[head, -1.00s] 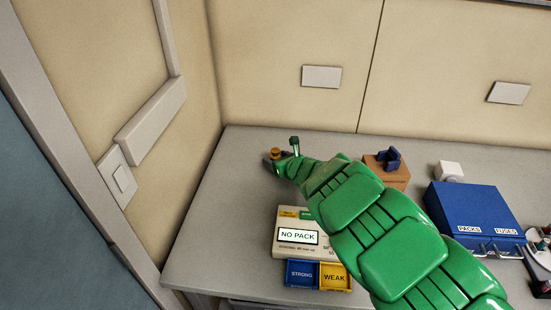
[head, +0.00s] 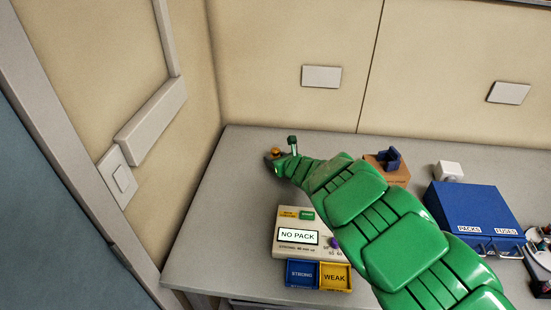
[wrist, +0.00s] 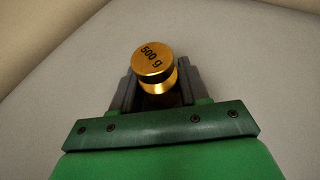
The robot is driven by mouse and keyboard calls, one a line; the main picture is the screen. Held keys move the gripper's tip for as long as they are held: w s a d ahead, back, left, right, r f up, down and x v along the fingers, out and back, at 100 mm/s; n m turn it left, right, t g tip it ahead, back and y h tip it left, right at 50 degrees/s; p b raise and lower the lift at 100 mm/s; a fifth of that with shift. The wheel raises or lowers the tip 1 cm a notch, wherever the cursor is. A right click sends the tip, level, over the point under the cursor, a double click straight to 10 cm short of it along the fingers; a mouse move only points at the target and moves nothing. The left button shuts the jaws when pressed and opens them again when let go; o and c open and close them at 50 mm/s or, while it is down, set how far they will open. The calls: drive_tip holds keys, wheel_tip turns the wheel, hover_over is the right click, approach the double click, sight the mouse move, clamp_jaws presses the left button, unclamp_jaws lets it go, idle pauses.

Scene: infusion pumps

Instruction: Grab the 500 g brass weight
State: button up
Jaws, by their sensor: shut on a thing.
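The brass weight (wrist: 152,62), a gold cylinder with a knob top marked "500 g", sits between the jaws of my gripper (wrist: 158,88) in the wrist view. The dark jaws are shut on it, one on each side. In the head view the weight (head: 275,151) shows small at the back left of the bench, at the end of my green arm. My gripper (head: 274,158) is around it there. I cannot tell whether its base touches the bench.
A tester reading "NO PACK" (head: 297,235) stands nearer, with STRONG (head: 302,274) and WEAK (head: 335,276) bins before it. A brown block with a blue holder (head: 388,167) and a blue PACKS and FUSES box (head: 475,215) are to the right. The bench's left side (head: 215,230) is clear.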

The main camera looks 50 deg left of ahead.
sight(275, 151)
drive_tip(key=shift+r, duration=0.2)
clamp_jaws()
drive_tip(key=shift+r, duration=1.55)
drive_tip(key=shift+s+d+r, duration=0.2)
drive_tip(key=shift+d+r, duration=0.15)
drive_tip(key=shift+d, duration=0.05)
drive_tip(key=s+d+r, duration=0.6)
drive_tip(key=d+r, duration=0.3)
drive_tip(key=d, duration=0.2)
drive_tip(key=shift+s+d, duration=0.2)
drive_tip(key=shift+s, duration=0.05)
